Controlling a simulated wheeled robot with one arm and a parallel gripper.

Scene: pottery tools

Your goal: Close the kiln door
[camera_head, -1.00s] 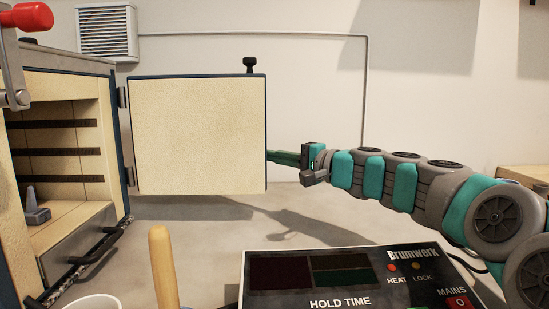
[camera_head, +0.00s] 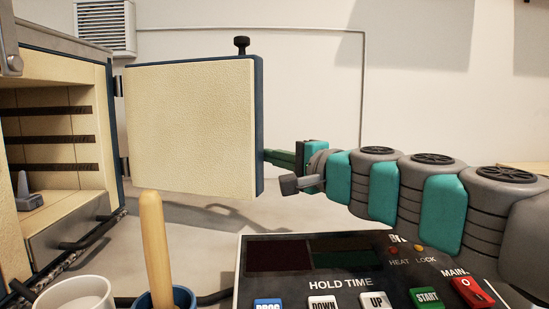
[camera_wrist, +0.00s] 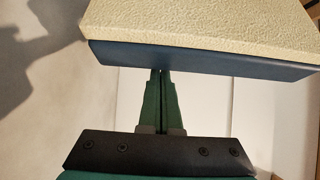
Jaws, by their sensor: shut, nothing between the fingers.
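The kiln door (camera_head: 190,128) is a cream slab with a dark blue edge and a black knob (camera_head: 242,44) on top. It stands open, hinged at its left side on the kiln (camera_head: 112,150), whose chamber is uncovered at the left. My gripper (camera_head: 270,157) is at the door's free right edge, its fingers together and partly hidden behind that edge. In the wrist view my gripper (camera_wrist: 160,75) points at the blue edge of the door (camera_wrist: 200,60), with its tips at or against it; contact is not certain.
A control panel (camera_head: 340,270) with buttons stands in front. A wooden handle (camera_head: 153,250) rises from a blue cup (camera_head: 180,299) beside a white cup (camera_head: 75,295). A small grey cone (camera_head: 28,195) sits inside the kiln. A vent (camera_head: 104,25) is on the wall.

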